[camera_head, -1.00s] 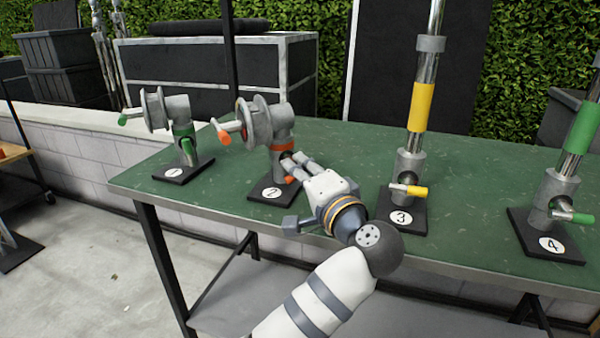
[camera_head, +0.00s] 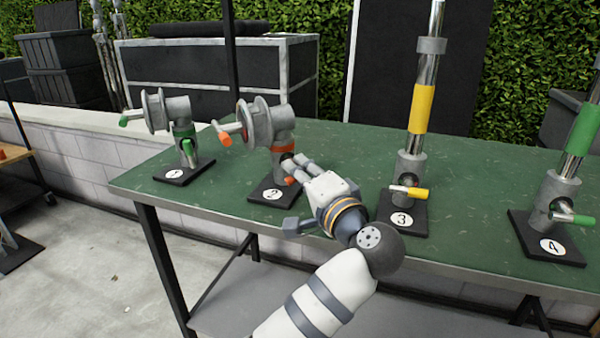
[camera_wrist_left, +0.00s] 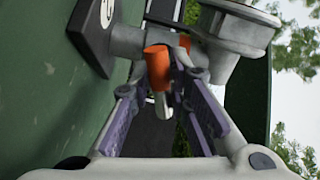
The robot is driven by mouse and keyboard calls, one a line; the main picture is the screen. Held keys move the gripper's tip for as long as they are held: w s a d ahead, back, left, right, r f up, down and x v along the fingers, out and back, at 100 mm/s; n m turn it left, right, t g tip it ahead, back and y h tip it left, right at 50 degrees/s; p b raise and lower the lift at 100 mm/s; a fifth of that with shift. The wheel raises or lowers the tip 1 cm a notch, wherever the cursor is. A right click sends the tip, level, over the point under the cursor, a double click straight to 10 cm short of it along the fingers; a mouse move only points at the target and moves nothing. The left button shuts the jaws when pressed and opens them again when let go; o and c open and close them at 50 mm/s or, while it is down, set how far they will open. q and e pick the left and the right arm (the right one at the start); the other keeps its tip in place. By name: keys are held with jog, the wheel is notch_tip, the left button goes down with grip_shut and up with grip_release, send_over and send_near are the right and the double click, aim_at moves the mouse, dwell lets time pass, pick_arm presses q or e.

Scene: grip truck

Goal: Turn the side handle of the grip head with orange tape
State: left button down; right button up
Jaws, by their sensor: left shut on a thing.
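The grip head with orange tape (camera_head: 283,148) stands upright on the black base marked 2. Its upper handle (camera_head: 225,138) has an orange end and points left. Its lower side handle (camera_head: 289,181) has an orange grip, partly hidden by my fingers. My left gripper (camera_head: 292,170) is at this lower side handle, with its fingers on either side of it. In the left wrist view the orange side handle (camera_wrist_left: 158,68) lies between the fingertips of my left gripper (camera_wrist_left: 160,92), which is shut on it. My right gripper is not in view.
Grip head 1 with green tape (camera_head: 183,130) stands to the left. Stand 3 with a yellow band (camera_head: 423,108) and stand 4 with a green band (camera_head: 583,128) stand to the right. The green table (camera_head: 330,140) is clear behind stand 2.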

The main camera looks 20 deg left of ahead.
pick_arm(q)
jog(key=shift+r, duration=0.1)
jog(key=c, duration=1.5)
grip_release()
jog(key=shift+o, duration=0.2)
jog(key=shift+d, duration=0.1)
